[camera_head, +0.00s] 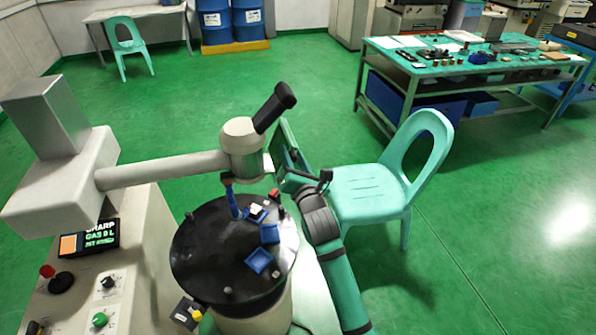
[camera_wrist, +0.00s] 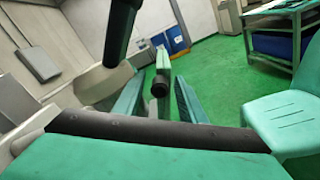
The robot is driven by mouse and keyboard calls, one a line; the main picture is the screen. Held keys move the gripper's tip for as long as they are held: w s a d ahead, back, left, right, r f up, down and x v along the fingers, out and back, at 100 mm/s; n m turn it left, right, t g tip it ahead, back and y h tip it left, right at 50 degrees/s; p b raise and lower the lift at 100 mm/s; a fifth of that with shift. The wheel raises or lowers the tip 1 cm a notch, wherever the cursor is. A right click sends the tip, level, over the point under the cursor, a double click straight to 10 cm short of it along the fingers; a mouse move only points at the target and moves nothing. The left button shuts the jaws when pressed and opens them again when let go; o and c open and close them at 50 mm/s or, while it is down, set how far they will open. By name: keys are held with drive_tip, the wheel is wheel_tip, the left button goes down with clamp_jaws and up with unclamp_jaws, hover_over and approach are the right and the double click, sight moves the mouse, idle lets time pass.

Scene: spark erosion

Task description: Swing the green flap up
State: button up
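A narrow teal-green piece with a round black end, which looks like the green flap (camera_wrist: 161,62), shows between my fingers in the wrist view. In the head view, a slanted teal panel (camera_head: 284,142) stands beside the grey microscope head (camera_head: 240,136); I cannot tell cleanly where it ends and my fingers begin. My gripper (camera_wrist: 160,84) has its two teal fingers apart, one on each side of the black end. I cannot tell whether either finger touches it. In the head view my gripper (camera_head: 278,168) is right of the microscope head, over the edge of the black round table.
The black round table (camera_head: 205,262) carries blue blocks and small posts. The microscope's black eyepiece (camera_head: 274,107) rises close by, and shows at left in the wrist view (camera_wrist: 118,30). A teal chair (camera_head: 375,190) stands right. Open green floor lies behind.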

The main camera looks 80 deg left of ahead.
drive_tip(key=shift+w+d, duration=0.1)
drive_tip(key=shift+d, duration=3.7)
